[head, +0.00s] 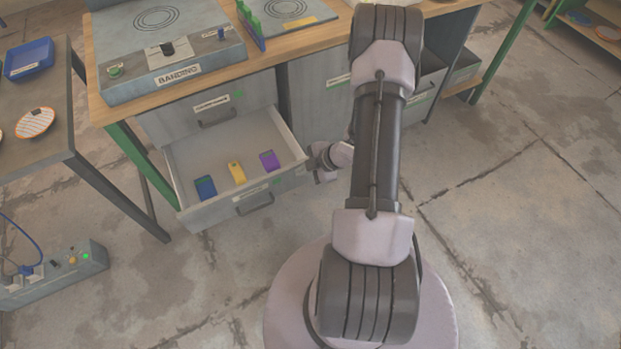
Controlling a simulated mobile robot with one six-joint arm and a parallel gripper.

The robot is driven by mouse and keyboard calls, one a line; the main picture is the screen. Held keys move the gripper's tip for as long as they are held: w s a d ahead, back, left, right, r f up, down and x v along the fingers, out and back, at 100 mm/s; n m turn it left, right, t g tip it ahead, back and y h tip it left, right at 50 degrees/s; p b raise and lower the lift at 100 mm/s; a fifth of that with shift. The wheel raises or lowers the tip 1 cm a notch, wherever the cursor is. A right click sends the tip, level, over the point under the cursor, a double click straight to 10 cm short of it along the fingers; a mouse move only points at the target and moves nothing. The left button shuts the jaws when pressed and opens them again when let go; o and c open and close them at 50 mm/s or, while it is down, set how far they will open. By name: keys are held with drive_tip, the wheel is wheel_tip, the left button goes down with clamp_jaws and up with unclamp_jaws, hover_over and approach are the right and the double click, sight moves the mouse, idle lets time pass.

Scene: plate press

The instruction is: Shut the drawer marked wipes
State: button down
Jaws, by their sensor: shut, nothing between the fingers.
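A grey drawer (182,212) under the left part of the bench is pulled out. Its front carries a dark handle (254,206), a green mark and a small label (251,193) too small to read. A blue, a yellow and a purple item lie inside. A shut drawer (213,108) sits above it, its label also unreadable. I cannot tell by lettering which drawer is marked wipes. My gripper (321,177) is shut and empty, beside the right end of the open drawer's front. Whether it touches the drawer is unclear. My arm hides part of the bench fronts.
A press labelled BANDING (172,65) stands on the wooden bench top. A side table (45,135) with a blue tray (28,58) and striped plate (35,123) is at left. A control box (70,262) is on the floor. The floor before the drawer is clear.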

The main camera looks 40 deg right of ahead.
drive_tip(key=shift+w+d, duration=0.15)
drive_tip(key=shift+w, duration=0.3)
